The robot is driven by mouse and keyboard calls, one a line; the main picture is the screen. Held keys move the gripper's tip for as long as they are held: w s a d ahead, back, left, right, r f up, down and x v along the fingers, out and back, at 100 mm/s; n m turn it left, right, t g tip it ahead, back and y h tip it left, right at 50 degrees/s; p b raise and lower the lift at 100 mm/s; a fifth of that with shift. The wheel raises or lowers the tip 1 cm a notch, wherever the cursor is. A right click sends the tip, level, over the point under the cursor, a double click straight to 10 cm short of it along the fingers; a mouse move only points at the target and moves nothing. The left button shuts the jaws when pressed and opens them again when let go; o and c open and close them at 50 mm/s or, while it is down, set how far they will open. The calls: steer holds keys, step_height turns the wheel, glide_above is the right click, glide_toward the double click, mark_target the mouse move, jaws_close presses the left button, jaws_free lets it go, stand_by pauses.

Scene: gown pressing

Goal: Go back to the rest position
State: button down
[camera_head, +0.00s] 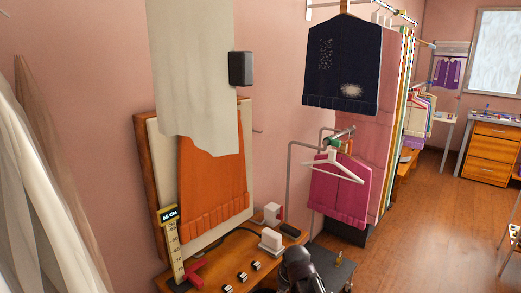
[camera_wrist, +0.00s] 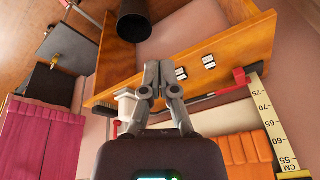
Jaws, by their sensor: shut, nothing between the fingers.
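My gripper (camera_wrist: 160,82) shows in the wrist view with its two grey fingers together and nothing between them. It is in front of the wooden shelf (camera_wrist: 235,45), apart from the gowns. In the head view a dark arm part of mine shows at the bottom, beside the shelf; the fingertips cannot be made out there. An orange pleated gown (camera_head: 212,180) hangs against the pale, wood-framed board (camera_head: 146,165) on the wall. A whitish cloth (camera_head: 195,70) hangs over its upper part. The orange gown also shows at lower right in the wrist view (camera_wrist: 240,150).
A yellow ruler (camera_head: 172,245) marked in CM stands on the shelf by a red piece (camera_head: 190,272). A pink gown (camera_head: 338,190) hangs to the right. Open wooden floor (camera_head: 430,230) lies beyond.

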steer(key=s+d+r+m+g+h+p, duration=0.1)
steer(key=s+d+m+g, duration=0.1)
steer(key=s+d, duration=0.6)
steer(key=shift+s+d+r+m+h+p, duration=0.35)
steer(key=shift+d+m, duration=0.45)
steer(key=shift+d, duration=0.35)
